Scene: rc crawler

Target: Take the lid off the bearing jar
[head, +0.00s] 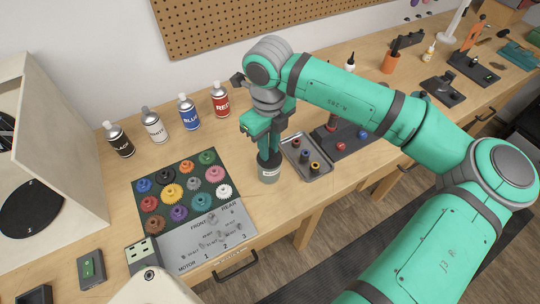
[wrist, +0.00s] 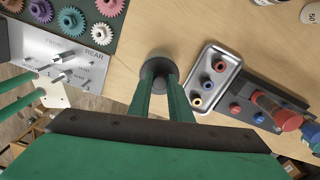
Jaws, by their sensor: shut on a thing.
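The bearing jar (head: 268,174) is a small grey cylinder with a pale label, upright on the wooden bench to the right of the gear mat. My gripper (head: 266,157) points straight down over it, with its fingers shut at the jar's dark top. In the wrist view the round dark lid (wrist: 157,68) shows at the tips of my gripper (wrist: 158,80), which is shut on it. The fingers and the lid hide most of the jar there. The lid appears to be at the jar's mouth; I cannot tell whether there is a gap.
A metal tray (head: 291,143) with several small ringed parts lies close right of the jar. A dark mat of coloured gears (head: 147,184) and a grey motor panel (head: 185,249) lie left. Spray cans (head: 188,113) stand behind. Bare bench lies around the jar's front.

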